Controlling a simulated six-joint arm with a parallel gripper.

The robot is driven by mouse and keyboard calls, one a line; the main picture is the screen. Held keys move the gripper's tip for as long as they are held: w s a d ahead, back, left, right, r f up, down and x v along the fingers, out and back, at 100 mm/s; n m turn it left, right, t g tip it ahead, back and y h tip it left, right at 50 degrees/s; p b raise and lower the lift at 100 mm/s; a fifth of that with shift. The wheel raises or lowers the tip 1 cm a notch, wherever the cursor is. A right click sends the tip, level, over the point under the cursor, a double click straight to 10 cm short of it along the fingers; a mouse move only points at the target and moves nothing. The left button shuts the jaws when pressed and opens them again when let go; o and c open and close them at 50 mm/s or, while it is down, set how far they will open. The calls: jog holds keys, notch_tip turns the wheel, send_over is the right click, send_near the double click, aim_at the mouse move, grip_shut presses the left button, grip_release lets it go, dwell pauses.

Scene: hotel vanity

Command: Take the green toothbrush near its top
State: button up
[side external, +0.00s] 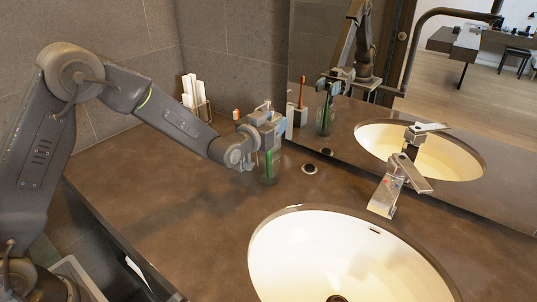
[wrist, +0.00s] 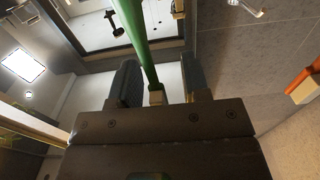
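The green toothbrush (side external: 269,163) stands in a clear glass (side external: 264,179) on the counter near the mirror, its upper part hidden by my gripper (side external: 266,126) in the side external view. In the wrist view the green toothbrush (wrist: 138,42) runs down from the top edge to a pale head between the two dark fingers of my gripper (wrist: 162,82). The fingers are apart, with a visible gap on the right of the brush. The left finger is close to it; I cannot tell whether it touches.
An orange toothbrush (side external: 236,114) stands just behind my gripper; it also shows at the right of the wrist view (wrist: 304,76). Pale upright items (side external: 193,92) stand in the back corner. The mirror (side external: 350,110) is close behind the glass. A basin (side external: 290,250) and faucet (side external: 385,193) are to the right.

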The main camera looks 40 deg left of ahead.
grip_shut()
jog(key=shift+r, duration=0.1)
dwell(0.4)
